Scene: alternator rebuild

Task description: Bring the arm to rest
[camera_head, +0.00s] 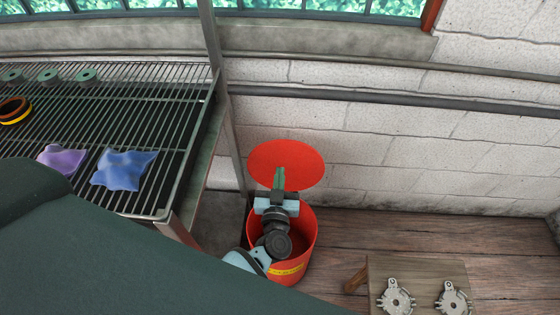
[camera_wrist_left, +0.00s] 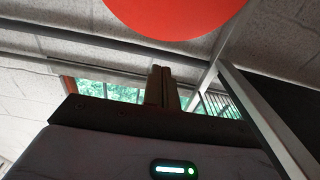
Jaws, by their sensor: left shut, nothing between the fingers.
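My left gripper (camera_head: 279,172) is in front of the red bin's round raised lid (camera_head: 290,152), with its fingers pointing up. The fingers are together, with nothing between them. In the left wrist view the closed fingers (camera_wrist_left: 161,70) stand upright below the red lid (camera_wrist_left: 175,15). My left wrist and forearm cover part of the red bin's (camera_head: 305,240) opening, so its inside is mostly hidden. My right gripper is in neither view.
A wire rack (camera_head: 95,110) at left holds a purple cloth (camera_head: 62,160), a blue cloth (camera_head: 123,169), green rings (camera_head: 48,76) and a black-yellow ring (camera_head: 14,111). A wooden stool (camera_head: 415,268) with two metal parts (camera_head: 396,297) stands at lower right. Wooden floor between is clear.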

